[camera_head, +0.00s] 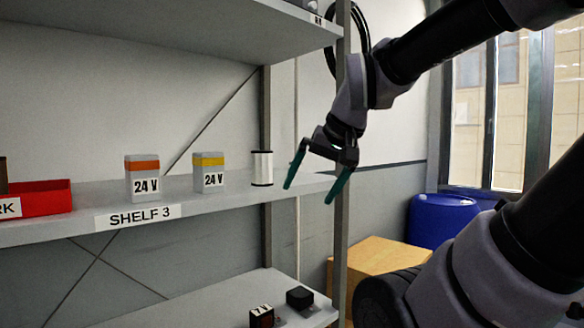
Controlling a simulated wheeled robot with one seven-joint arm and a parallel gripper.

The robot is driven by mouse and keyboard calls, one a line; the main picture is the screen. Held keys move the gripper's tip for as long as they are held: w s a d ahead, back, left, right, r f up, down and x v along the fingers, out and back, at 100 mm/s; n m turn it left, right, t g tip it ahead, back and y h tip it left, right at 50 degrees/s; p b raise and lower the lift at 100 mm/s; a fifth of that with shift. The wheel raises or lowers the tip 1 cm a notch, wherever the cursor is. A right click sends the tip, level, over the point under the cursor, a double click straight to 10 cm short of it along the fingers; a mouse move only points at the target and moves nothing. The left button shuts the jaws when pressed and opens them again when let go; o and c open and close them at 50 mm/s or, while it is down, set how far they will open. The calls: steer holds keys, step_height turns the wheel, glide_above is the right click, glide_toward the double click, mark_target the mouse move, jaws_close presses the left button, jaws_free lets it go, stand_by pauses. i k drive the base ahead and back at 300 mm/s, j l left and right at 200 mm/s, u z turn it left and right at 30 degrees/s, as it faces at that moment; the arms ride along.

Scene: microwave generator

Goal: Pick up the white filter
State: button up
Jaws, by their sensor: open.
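The white filter (262,169) is a small white cylinder with dark rims at top and bottom. It stands upright near the right end of the shelf marked "SHELF 3" (102,231). My gripper (311,193) is open and empty, to the right of the filter in the picture, with its green fingers pointing down and to the left. The left fingertip is near the filter's lower right side but apart from it in the picture. How far apart they are in depth I cannot tell.
Two grey "24 V" boxes stand left of the filter, one with a yellow band (208,172), one with an orange band (142,178). A red bin (40,198) sits farther left. Shelf posts (342,230) rise by my gripper. A blue barrel (440,218) and cardboard box (375,262) stand right.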

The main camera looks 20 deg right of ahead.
mark_target(262, 159)
steer(key=k+j+z, duration=0.1)
steer(key=j+z, duration=0.25)
steer(key=k+j+z, duration=0.1)
steer(key=z, duration=0.2)
steer(key=k+j+z, duration=0.2)
steer(key=j+z, duration=0.15)
